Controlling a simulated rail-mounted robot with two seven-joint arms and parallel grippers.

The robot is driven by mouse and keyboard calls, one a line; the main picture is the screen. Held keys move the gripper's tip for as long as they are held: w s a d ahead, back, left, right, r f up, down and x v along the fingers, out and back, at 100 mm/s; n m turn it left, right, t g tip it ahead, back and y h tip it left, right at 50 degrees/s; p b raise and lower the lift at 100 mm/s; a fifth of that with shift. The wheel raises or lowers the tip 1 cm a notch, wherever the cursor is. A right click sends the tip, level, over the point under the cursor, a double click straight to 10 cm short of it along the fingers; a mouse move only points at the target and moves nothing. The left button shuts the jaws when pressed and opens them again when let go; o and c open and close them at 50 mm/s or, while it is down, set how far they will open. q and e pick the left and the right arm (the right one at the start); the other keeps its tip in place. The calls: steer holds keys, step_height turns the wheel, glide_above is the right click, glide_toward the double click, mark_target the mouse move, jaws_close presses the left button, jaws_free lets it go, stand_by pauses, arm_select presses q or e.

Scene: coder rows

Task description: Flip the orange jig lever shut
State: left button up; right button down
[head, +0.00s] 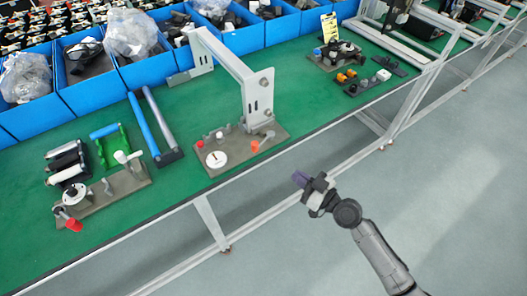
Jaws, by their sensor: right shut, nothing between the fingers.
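The jig is a grey-brown plate (237,154) near the front edge of the green bench, with a white round dial (216,159) and a tall grey bracket (258,95) on it. A small orange lever (255,146) stands up from the plate's right part; its exact angle is hard to tell. A second jig plate (118,188) at the left carries a red-orange knob (73,224). My right gripper (300,179) is shut and empty. It is over the floor beyond the bench's front edge, right of and apart from the orange lever. My left gripper is out of view.
Blue bins (146,72) with bagged parts line the back of the bench (180,190). Blue and grey bars (143,125) lie between the two jigs. Another fixture (335,55) and small black parts are at the right.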

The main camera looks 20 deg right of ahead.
glide_toward(258, 148)
steer(key=x, duration=0.5)
steer(key=shift+w+a+r+p, duration=0.1)
steer(key=shift+w+a+p, duration=0.2)
steer(key=shift+p, duration=0.1)
steer(key=shift+x, duration=0.75)
steer(key=shift+w, duration=0.1)
steer(key=shift+d, duration=0.1)
